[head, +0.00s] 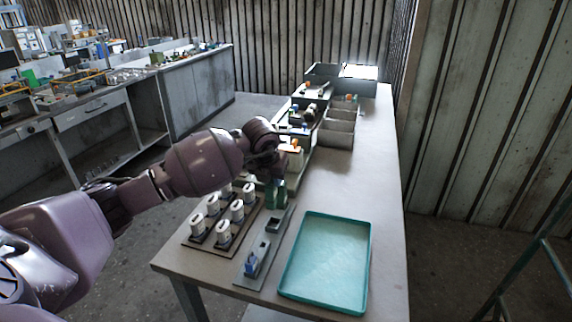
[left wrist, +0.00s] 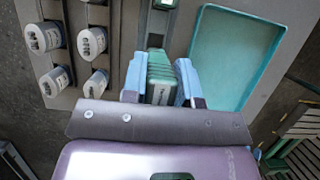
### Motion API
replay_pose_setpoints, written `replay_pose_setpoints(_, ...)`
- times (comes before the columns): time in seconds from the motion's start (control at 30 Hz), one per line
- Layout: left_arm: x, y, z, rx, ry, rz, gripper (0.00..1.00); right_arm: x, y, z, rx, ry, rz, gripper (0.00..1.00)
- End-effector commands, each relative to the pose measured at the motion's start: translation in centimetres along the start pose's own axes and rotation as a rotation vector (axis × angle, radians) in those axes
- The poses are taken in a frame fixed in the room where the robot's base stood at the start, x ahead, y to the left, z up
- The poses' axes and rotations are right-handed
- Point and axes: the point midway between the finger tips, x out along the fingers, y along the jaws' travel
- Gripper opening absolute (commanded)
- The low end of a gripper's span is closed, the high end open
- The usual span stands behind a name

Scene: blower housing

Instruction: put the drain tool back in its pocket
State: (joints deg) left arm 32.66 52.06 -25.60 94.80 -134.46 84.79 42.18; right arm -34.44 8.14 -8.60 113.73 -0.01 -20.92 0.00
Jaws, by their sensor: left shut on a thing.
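My left gripper (head: 277,180) is shut on a green ribbed block with a pale label, which I take to be the drain tool (head: 276,195). In the left wrist view the drain tool (left wrist: 161,78) sits between the two pale blue fingers of the gripper (left wrist: 160,85). The grey pocket strip (head: 243,280) lies on the table just in front of the held tool. It has dark, empty-looking openings, and a blue piece (head: 252,264) stands at its near end. In the left wrist view part of the strip (left wrist: 153,32) shows beyond the fingertips. My right gripper is not in view.
A teal tray (head: 325,262) lies right of the strip. A dark rack (head: 204,246) with several white labelled cylinders stands left of it. Grey bins (head: 337,133) and more parts line the back of the table (head: 370,170).

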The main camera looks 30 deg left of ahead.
Motion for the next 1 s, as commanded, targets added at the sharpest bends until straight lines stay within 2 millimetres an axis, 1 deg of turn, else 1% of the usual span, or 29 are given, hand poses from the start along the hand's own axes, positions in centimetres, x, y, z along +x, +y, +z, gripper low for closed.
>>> replay_pose_setpoints(0.17, 0.1, 0.0, -0.1, 0.0, 0.0, 0.0, 0.12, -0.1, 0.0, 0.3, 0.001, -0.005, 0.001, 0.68)
replay_pose_setpoints(0.37, 0.8, 0.0, -0.3, 0.0, 0.0, -0.001, 0.12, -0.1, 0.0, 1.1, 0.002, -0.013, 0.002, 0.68)
replay_pose_setpoints(0.6, 2.6, 0.0, -1.2, 0.0, 0.003, -0.001, 0.12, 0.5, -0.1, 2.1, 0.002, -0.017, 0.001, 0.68)
replay_pose_setpoints(0.8, 4.4, 0.0, -1.9, 0.001, 0.002, 0.0, 0.12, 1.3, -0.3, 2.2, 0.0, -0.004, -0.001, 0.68)
replay_pose_setpoints(1.0, 5.3, 0.0, -2.3, 0.001, 0.001, 0.0, 0.12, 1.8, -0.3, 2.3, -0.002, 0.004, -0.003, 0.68)
